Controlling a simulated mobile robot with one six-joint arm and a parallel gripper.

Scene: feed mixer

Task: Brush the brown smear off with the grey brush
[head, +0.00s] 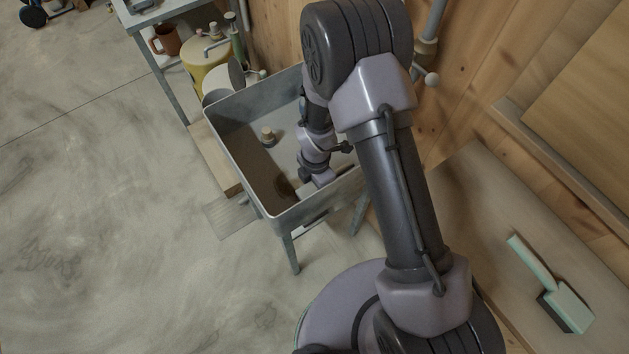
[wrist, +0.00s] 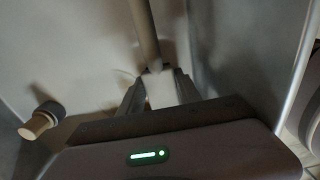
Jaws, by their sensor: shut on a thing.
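My gripper (head: 318,180) is down inside the grey metal tub (head: 236,150), near its front right corner. In the wrist view its fingers (wrist: 160,90) are shut on a pale block with a long grey-beige handle (wrist: 144,30) running up and away. This looks like the grey brush; its bristles are hidden. A dark brown smear (head: 283,187) is on the tub's inner surface near the front corner, just left of my gripper in the head view. I cannot make out the smear in the wrist view.
A short peg with a wooden top (head: 268,134) stands in the tub and also shows in the wrist view (wrist: 40,122). A mint-green brush (head: 555,288) lies on the bench at right. A yellow canister (head: 207,68) and brown mug (head: 166,40) stand behind.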

